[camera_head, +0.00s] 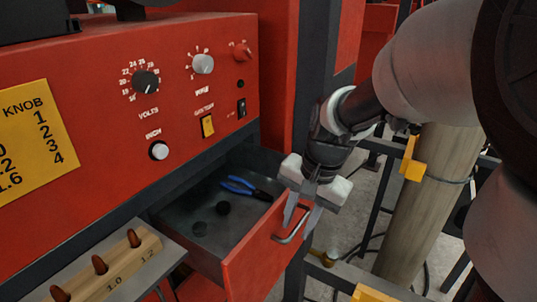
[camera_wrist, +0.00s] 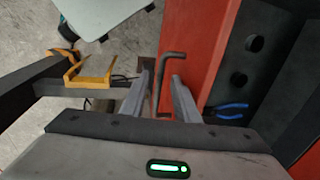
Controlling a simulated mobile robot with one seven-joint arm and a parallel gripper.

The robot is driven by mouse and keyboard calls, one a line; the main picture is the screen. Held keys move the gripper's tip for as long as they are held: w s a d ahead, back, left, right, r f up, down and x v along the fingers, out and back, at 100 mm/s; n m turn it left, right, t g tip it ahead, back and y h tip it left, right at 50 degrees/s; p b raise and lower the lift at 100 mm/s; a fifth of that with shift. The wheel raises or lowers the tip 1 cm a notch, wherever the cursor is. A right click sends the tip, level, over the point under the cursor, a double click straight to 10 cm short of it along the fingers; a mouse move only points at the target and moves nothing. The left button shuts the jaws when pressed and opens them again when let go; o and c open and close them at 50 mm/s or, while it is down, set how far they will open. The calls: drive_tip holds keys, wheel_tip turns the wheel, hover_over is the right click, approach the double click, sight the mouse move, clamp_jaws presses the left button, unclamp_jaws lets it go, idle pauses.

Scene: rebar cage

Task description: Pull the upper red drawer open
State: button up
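The upper red drawer (camera_head: 258,258) stands out from under the red control panel, so its grey inside is visible. Its metal bar handle (camera_head: 293,228) is on the red front. My gripper (camera_head: 300,217) is at the handle, with its two fingers apart. In the wrist view the handle (camera_wrist: 164,75) lies between the fingertips of my gripper (camera_wrist: 163,78), with gaps visible on both sides. The red drawer front (camera_wrist: 203,45) is to the right of the fingers there.
Blue-handled pliers (camera_head: 243,187) and small dark round items (camera_head: 222,208) lie in the drawer. A wooden block with red-brown pegs (camera_head: 105,270) is on a ledge at lower left. A round post (camera_head: 428,200) and dark frame bars with yellow brackets (camera_head: 411,160) stand on the right.

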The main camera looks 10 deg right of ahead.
wheel_tip(320, 180, up, 17)
drive_tip(key=s+d+p, duration=0.2)
drive_tip(key=shift+d, duration=0.35)
drive_tip(key=s+n+t+h+p, duration=0.1)
drive_tip(key=s+n+t+p, duration=0.3)
drive_tip(key=s+n, duration=0.3)
drive_tip(key=s, duration=0.2)
drive_tip(key=shift+s+f+n+h+p, duration=0.3)
drive_tip(key=shift+f+h, duration=0.1)
drive_tip(key=shift+a, duration=0.2)
idle(0.6)
